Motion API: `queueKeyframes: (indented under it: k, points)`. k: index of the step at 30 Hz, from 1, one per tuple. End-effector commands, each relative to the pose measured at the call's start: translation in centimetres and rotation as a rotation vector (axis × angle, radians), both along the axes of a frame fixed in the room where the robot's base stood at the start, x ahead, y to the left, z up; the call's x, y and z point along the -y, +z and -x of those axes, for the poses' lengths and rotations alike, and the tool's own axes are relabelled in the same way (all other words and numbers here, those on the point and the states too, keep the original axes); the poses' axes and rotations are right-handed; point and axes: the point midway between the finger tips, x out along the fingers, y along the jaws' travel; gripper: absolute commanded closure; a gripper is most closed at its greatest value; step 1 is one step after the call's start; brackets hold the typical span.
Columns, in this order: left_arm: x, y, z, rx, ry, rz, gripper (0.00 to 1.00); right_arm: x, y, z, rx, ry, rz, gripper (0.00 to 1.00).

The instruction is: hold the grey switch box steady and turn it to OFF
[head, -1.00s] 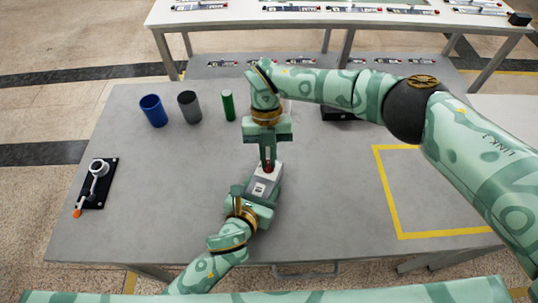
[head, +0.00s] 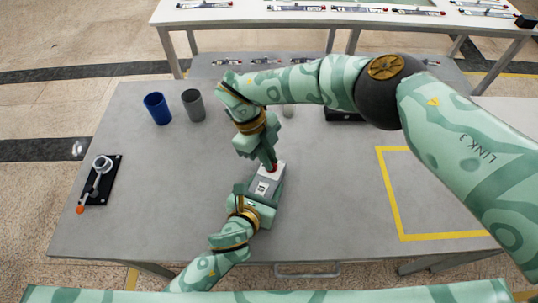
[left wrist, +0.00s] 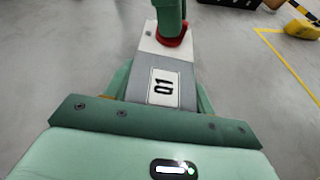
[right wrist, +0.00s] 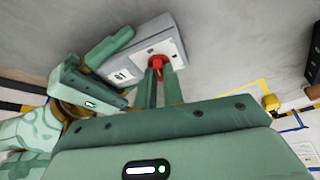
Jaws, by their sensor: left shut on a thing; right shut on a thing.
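The grey switch box (head: 266,186) lies on the table with a white top plate, a "01" label and a red knob (right wrist: 158,63). My left gripper (head: 261,203) is shut on the near end of the box, its fingers along the box's sides. The box also shows in the left wrist view (left wrist: 178,70). My right gripper (head: 270,163) comes down from above and is shut on the red knob, tilted over the box. In the left wrist view the red knob (left wrist: 172,40) is partly hidden by the right fingers. The knob's setting cannot be read.
A blue cup (head: 157,108) and a grey cup (head: 193,105) stand at the back left. A black plate with a lever (head: 99,180) is at the left. A yellow-taped square (head: 402,220) at the right is clear. My right arm covers part of the back.

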Motion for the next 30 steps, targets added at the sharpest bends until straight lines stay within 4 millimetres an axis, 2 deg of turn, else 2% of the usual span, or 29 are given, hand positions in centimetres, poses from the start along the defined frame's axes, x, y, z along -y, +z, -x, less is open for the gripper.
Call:
queueKeyframes:
  k: [12,29,30]
  points:
    - [-0.11,-0.06,-0.01,-0.002,0.002,-0.001,0.76,0.04,0.05,0.0,0.003,0.197,0.002,1.0]
    - [-0.13,-0.07,0.0,-0.002,0.002,-0.001,0.76,0.1,0.03,-0.03,0.004,0.227,0.004,1.0]
    - [-0.13,-0.07,0.0,-0.002,0.002,-0.001,0.76,0.1,0.03,-0.04,0.004,0.227,0.004,0.85]
